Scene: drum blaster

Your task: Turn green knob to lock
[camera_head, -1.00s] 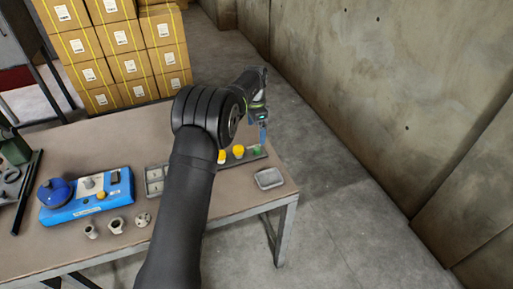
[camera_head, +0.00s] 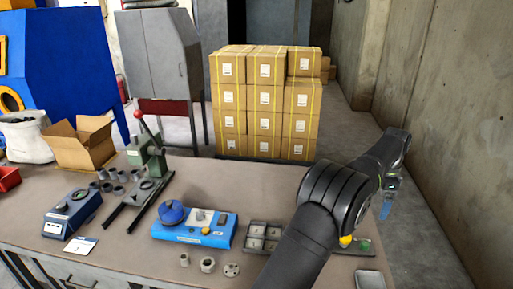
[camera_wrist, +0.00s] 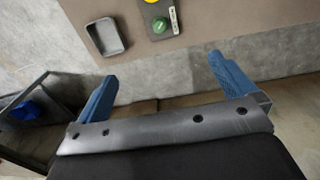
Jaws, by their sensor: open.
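The green knob (camera_wrist: 160,24) shows in the wrist view on a dark panel strip at the table's edge, with a yellow knob (camera_wrist: 151,1) beyond it and a small white label beside it. In the head view the green knob (camera_head: 365,246) sits at the right end of the table, next to the yellow knob (camera_head: 345,241). My gripper (camera_wrist: 165,78) is open, its two blue fingers wide apart with nothing between them. In the head view my gripper (camera_head: 386,204) hangs above and to the right of the green knob, apart from it. The knob's exact angle is too small to read.
A grey metal tray (camera_wrist: 106,36) lies beside the knob panel. A blue device (camera_head: 195,228), a compartment tray (camera_head: 262,236) and several small metal parts stand left of my arm. A concrete wall (camera_head: 450,110) rises at the right; stacked boxes (camera_head: 265,100) stand behind.

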